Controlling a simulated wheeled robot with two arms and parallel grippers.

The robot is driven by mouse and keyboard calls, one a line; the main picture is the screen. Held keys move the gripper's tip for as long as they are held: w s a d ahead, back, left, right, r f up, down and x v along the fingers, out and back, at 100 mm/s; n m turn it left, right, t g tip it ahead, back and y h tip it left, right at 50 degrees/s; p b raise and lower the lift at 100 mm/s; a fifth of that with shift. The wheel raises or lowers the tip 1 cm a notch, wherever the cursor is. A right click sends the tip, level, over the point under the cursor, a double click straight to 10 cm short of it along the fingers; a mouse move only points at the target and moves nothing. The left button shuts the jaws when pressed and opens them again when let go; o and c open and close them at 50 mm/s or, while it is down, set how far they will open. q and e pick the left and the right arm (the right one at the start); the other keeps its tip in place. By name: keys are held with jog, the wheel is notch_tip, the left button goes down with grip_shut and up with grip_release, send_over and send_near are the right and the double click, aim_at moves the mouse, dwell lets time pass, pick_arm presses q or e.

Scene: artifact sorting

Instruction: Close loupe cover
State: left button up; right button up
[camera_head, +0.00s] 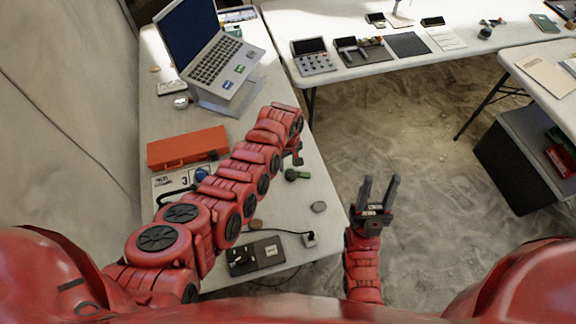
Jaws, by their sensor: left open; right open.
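I cannot clearly make out the loupe or its cover. A small dark round thing with a green part (292,174) lies on the left table (285,215), just below my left gripper in the picture. A small silvery thing (181,102) lies by the laptop; I cannot tell if it is a loupe. My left arm reaches across the table, and its gripper (297,157) is open, partly hidden by its own wrist, with nothing seen in it. My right gripper (379,189) is open and empty, fingers pointing up the picture, over the floor right of the table.
A laptop on a stand (215,65), a red-orange case (187,147), a numbered card (172,184), a grey stone (319,207) and a power socket block (256,256) with a cable are on this table. More tables stand behind and right. Sandy floor (410,130) lies between.

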pick_arm(q)
notch_tip(320, 180, up, 11)
jog(key=b, duration=0.2)
dwell(0.3)
jog(key=shift+f, duration=0.1)
